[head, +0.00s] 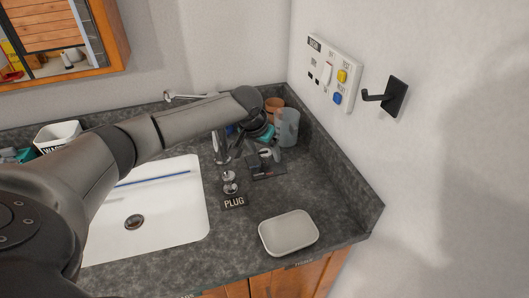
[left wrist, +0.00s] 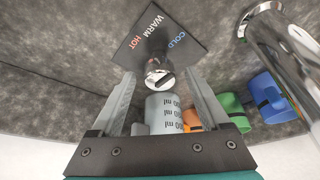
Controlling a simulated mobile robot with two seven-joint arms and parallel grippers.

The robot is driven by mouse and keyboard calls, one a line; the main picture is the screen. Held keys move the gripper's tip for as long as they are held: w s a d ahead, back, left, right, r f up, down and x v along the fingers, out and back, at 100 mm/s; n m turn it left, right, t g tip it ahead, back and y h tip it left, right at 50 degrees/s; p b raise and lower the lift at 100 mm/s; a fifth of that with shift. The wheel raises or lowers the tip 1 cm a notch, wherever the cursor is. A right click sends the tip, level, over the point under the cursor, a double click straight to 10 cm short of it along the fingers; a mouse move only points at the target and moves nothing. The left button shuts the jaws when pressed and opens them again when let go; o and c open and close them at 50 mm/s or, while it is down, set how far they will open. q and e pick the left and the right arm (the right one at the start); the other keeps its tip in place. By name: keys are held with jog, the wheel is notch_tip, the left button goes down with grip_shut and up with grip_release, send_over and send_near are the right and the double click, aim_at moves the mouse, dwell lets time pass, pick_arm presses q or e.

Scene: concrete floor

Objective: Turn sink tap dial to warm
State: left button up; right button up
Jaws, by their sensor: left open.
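The tap dial (left wrist: 160,80) is a round metal knob on a black plate (left wrist: 178,52) marked HOT, WARM and COLD in the left wrist view. The plate also shows in the head view (head: 270,174), on the counter right of the chrome tap (head: 219,150). My left gripper (left wrist: 160,82) is open, with one finger on each side of the dial; I cannot tell whether they touch it. In the head view the left gripper (head: 265,153) is over the plate and largely hides the dial. I cannot tell which mark the dial points to. My right gripper is not in view.
A grey jug (head: 288,127) stands close behind the gripper. The tap pipe (left wrist: 280,50) rises close by at the right in the wrist view. A white sink (head: 150,215), a metal piece (head: 230,184) by a PLUG label and a pale dish (head: 289,232) lie nearer.

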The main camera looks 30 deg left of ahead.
pick_arm(q)
grip_shut()
dwell(0.7)
